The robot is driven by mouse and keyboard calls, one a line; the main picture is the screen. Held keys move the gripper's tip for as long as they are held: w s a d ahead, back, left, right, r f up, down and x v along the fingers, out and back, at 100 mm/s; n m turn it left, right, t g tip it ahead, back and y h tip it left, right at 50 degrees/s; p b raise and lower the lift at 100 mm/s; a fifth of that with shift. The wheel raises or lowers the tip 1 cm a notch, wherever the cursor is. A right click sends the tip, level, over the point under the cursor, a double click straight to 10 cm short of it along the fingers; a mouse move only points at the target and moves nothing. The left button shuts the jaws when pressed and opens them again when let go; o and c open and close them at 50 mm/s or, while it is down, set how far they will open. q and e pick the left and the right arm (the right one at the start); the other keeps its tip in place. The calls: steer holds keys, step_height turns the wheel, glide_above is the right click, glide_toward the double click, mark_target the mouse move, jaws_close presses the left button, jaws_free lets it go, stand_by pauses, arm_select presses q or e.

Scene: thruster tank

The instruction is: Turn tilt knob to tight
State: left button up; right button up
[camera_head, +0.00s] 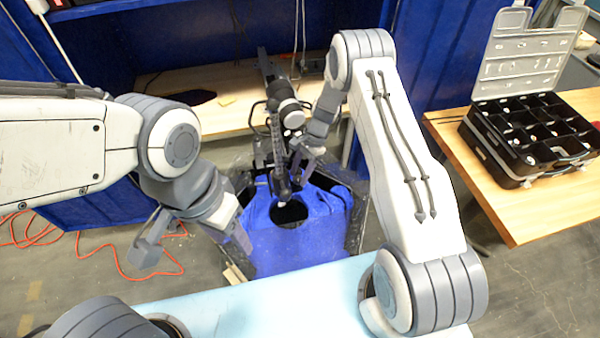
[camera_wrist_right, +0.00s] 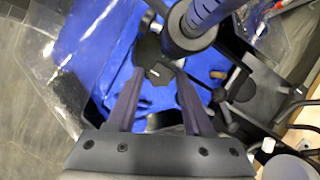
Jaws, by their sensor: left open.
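The tilt knob (camera_wrist_right: 153,72) is a dark, lobed knob with a small white mark, seen in the right wrist view. My right gripper (camera_wrist_right: 159,70) has a fingertip on either side of it; whether the fingers press on it is unclear. In the head view my right gripper (camera_head: 297,172) is beside the black thruster mount, and I cannot make out the knob there. My left gripper (camera_head: 196,244) is open and empty, low at the left, apart from the tank.
The blue-lined tank (camera_head: 300,255) has clear walls and stands below the black thruster mount (camera_head: 277,140). A wooden table (camera_head: 540,215) at the right holds an open black organizer case (camera_head: 490,150). An orange cable (camera_head: 110,255) lies on the floor at left.

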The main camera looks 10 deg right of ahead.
steer(key=shift+w+d+r, duration=0.1)
steer(key=shift+d+r, duration=0.1)
steer(key=shift+r, duration=0.2)
steer(key=b+v, duration=0.3)
steer(key=v, duration=0.6)
steer(key=shift+r, duration=0.3)
steer(key=shift+d, duration=0.1)
